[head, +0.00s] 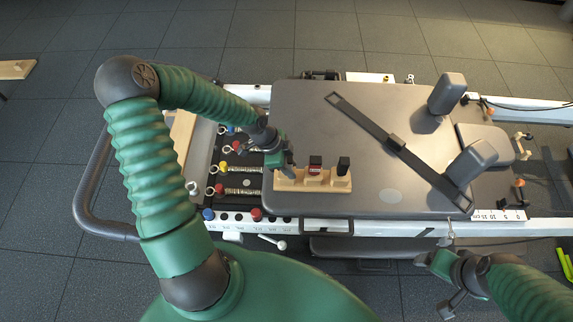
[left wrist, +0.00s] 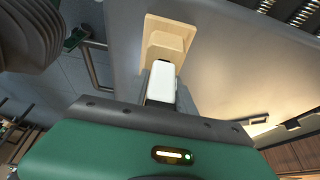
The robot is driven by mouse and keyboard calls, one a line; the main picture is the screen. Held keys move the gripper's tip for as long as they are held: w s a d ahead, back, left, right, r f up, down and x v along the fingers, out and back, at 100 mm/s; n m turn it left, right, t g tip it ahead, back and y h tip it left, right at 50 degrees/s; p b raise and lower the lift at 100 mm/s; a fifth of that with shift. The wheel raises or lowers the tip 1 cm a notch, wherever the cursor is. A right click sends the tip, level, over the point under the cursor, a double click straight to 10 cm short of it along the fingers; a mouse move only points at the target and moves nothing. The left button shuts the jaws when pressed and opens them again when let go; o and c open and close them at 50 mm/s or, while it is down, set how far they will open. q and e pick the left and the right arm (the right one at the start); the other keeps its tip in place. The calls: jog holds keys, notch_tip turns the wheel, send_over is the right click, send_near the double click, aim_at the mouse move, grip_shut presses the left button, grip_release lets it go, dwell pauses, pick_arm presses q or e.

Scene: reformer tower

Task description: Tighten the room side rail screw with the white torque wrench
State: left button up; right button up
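A wooden holder (head: 310,184) stands at the left end of the grey padded carriage. A red handle (head: 315,168) and a black handle (head: 343,166) stand upright in it. My left gripper (head: 287,170) is at the holder's left end. In the left wrist view, a white handle (left wrist: 162,80), likely the torque wrench, sits between its fingers, with no clear gap beside it. The wooden holder (left wrist: 167,42) is just beyond. A pale T-shaped screw handle (head: 272,242) is at the near white rail (head: 390,229). My right gripper (head: 428,261) is in front of this rail; its fingers are unclear.
Springs with coloured knobs (head: 240,192) lie left of the holder. A dark strap (head: 395,143) crosses the carriage (head: 300,110). Two shoulder pads (head: 446,93) rise at the right. A curved grey tube (head: 84,190) is at the far left. Open floor lies around the machine.

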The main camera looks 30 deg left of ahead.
aim_at(290, 159)
pick_arm(q)
grip_shut()
jog(key=shift+r, duration=0.15)
notch_tip(290, 159, up, 9)
jog(key=p, duration=0.5)
jog(key=shift+r, duration=0.45)
jog(key=shift+c, duration=0.6)
grip_release()
grip_shut()
